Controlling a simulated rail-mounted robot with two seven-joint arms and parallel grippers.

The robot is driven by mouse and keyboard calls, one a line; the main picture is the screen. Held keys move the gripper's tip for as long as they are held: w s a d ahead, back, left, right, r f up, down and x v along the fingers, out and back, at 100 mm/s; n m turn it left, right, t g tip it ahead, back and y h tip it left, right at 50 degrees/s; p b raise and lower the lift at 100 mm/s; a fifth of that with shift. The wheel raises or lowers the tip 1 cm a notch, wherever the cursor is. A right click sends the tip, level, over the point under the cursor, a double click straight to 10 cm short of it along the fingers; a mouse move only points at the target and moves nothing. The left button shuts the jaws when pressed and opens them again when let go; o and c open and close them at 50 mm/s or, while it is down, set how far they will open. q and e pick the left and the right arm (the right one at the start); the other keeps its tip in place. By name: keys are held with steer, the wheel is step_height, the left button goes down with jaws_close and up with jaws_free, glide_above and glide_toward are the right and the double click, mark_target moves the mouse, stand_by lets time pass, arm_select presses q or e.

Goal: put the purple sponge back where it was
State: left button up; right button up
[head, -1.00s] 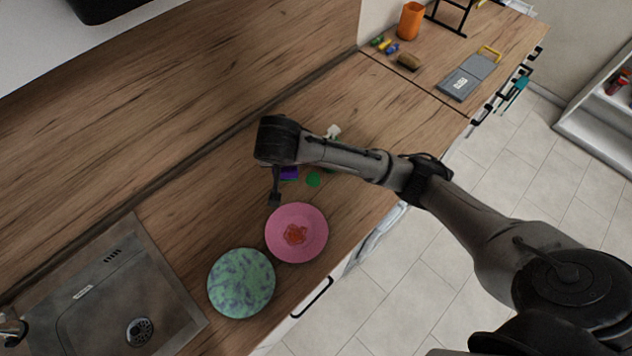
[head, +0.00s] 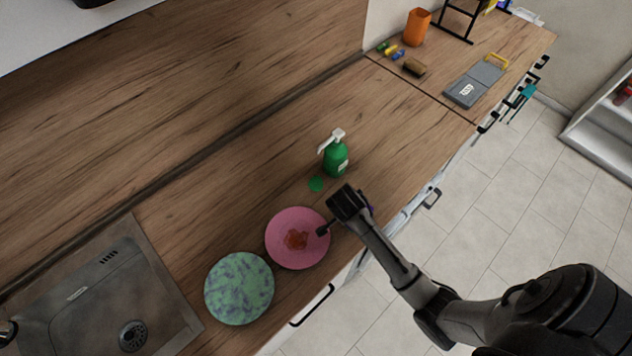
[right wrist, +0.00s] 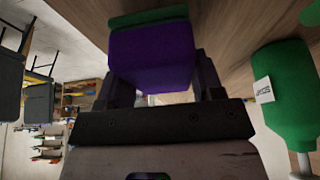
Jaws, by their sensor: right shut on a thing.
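The purple sponge (right wrist: 152,58), with a green layer along one side, is between the fingers of my right gripper (right wrist: 160,80) in the right wrist view. The gripper is shut on it. In the head view my right gripper (head: 336,226) is over the counter, just right of the pink plate (head: 318,250). There the sponge is almost wholly hidden behind the gripper; only a small purple edge shows. My left gripper is not in view.
A green soap bottle (head: 336,160) stands behind the gripper, beside a flat green spot (head: 316,184). The pink plate bears a red-orange patch (head: 296,240). A marbled green plate (head: 240,288) and the sink (head: 100,290) are left.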

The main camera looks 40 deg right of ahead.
steer(key=w, duration=1.7)
steer(key=shift+w+a+b, duration=0.1)
steer(key=shift+a+b, duration=0.2)
steer(key=shift+w+f, duration=0.1)
steer(key=shift+f, duration=0.6)
steer(key=shift+f, duration=0.1)
steer(key=o, duration=0.4)
steer(key=shift+f, duration=0.1)
steer(key=o, duration=0.4)
steer(key=shift+o, duration=0.2)
